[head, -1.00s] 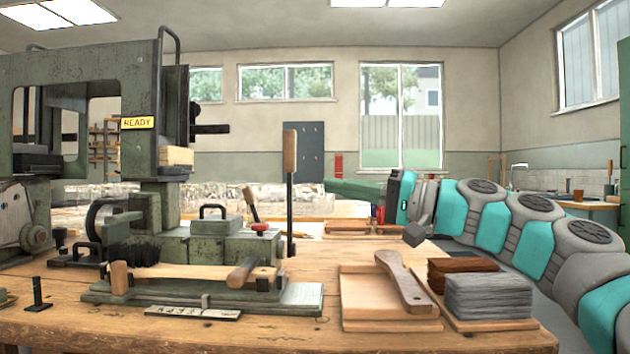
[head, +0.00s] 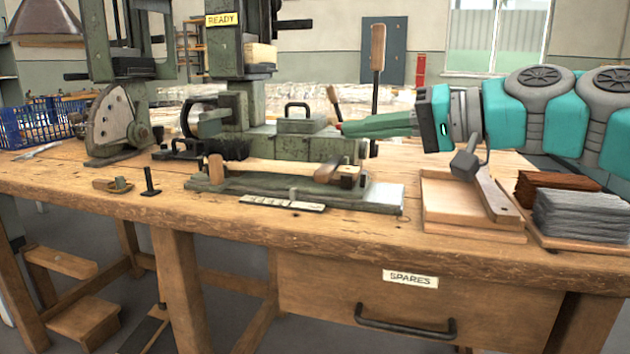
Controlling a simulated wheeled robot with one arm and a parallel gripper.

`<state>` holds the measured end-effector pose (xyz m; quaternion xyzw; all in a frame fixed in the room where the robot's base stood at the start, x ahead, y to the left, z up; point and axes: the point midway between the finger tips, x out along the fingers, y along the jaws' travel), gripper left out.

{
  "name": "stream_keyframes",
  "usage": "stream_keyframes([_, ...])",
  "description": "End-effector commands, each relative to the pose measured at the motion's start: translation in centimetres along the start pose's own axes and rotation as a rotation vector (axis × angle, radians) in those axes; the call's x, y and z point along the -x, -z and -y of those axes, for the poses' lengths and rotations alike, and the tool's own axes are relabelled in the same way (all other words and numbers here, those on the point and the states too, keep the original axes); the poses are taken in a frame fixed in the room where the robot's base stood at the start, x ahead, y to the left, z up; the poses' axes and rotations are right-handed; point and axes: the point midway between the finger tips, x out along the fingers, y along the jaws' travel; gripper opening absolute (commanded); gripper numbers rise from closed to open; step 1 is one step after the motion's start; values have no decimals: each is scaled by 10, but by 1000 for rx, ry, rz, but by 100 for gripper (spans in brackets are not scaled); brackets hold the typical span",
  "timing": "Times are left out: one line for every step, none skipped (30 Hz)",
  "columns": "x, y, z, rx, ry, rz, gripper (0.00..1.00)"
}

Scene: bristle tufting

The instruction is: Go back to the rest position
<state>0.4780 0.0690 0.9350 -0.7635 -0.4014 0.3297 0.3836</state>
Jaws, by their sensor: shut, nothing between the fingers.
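My gripper (head: 343,129) reaches in from the right with its green fingers shut and nothing between them. It is in the air above the bench, its tips pointing left towards the green tufting machine (head: 240,110). In the picture the fingers cross in front of the lower part of a lever with a wooden grip (head: 378,48). The machine shows a yellow READY sign (head: 225,19). How far the fingertips are from the machine I cannot tell.
A wooden tray (head: 450,207) holds a paddle-shaped wooden piece (head: 497,196), partly hidden by my arm. Brown (head: 556,184) and grey (head: 580,214) stacks stand at the right. A blue crate (head: 30,125) is at the far left. The bench front has a SPARES drawer (head: 410,300).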

Motion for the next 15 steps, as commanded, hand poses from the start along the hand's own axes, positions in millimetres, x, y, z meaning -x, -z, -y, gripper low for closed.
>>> stream_keyframes([-17, -28, 0, 16, -72, 71, 0])
stream_keyframes([-25, -46, -4, 26, -115, 109, 0])
stream_keyframes([-34, -70, -12, 37, -176, 160, 0])
stream_keyframes([-40, -87, -20, 44, -221, 196, 0])
stream_keyframes([-44, -103, -28, 50, -270, 232, 0])
stream_keyframes([-48, -126, -41, 53, -333, 281, 0])
stream_keyframes([-48, -142, -51, 57, -382, 314, 0])
stream_keyframes([-48, -159, -63, 57, -431, 350, 0])
stream_keyframes([-45, -179, -77, 59, -498, 392, 0])
stream_keyframes([-41, -195, -89, 57, -548, 425, 0])
stream_keyframes([-35, -211, -100, 54, -599, 457, 0])
stream_keyframes([-26, -230, -116, 48, -666, 498, 0])
stream_keyframes([-18, -245, -129, 39, -717, 530, 0])
stream_keyframes([-8, -258, -140, 32, -768, 557, 0])
stream_keyframes([6, -277, -155, 17, -834, 597, 0])
